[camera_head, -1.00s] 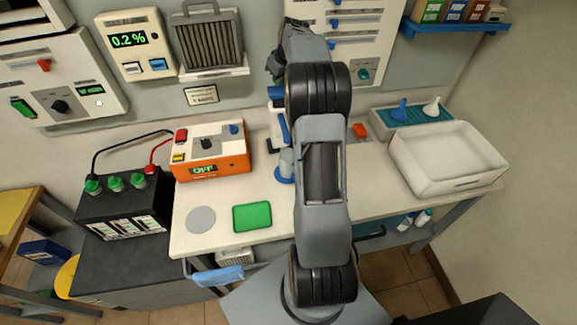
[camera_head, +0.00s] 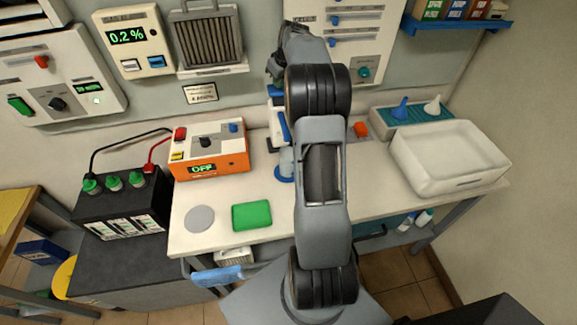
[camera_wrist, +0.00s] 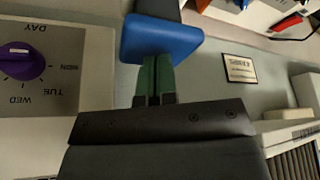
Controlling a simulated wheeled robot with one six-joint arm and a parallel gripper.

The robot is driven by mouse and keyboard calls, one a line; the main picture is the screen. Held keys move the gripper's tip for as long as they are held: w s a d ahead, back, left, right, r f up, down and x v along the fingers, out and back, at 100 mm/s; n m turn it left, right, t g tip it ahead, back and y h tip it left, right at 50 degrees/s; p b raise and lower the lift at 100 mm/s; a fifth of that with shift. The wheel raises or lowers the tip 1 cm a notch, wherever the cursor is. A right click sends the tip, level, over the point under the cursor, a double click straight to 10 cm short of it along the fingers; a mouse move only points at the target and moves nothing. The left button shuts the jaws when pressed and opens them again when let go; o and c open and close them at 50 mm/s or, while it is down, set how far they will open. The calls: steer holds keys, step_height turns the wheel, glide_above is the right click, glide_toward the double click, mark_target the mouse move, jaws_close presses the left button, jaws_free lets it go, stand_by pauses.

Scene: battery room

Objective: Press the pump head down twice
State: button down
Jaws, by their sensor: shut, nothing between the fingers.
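A blue pump head (camera_wrist: 160,38) shows close up in the wrist view, right at the tips of my gripper (camera_wrist: 155,70). The two narrow green fingers are together with nothing between them. I cannot tell whether they touch the blue head. In the head view the pump head (camera_head: 275,91) is a small blue block at the back of the bench, left of my arm. My gripper (camera_head: 274,76) is just above it, largely hidden by my wrist. The pump's lower parts are partly hidden by my arm.
An orange unit (camera_head: 210,155) reading OFF stands left of the pump. A green pad (camera_head: 252,216) and a grey disc (camera_head: 199,218) lie in front. A white tray (camera_head: 450,170) is at the right. A purple dial (camera_wrist: 20,62) is near my gripper in the wrist view.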

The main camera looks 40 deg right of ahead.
mark_target(279, 91)
steer(key=shift+f+b, duration=1.45)
steer(key=shift+f, duration=0.65)
steer(key=shift+r, duration=0.15)
steer(key=shift+r+p, duration=2.25)
steer(key=shift+r, duration=0.55)
steer(key=shift+f, duration=0.3)
steer(key=shift+f+b, duration=2.15)
steer(key=shift+f, duration=0.45)
steer(key=shift+r, duration=0.1)
steer(key=shift+r+p, duration=2.15)
steer(key=shift+r, duration=0.65)
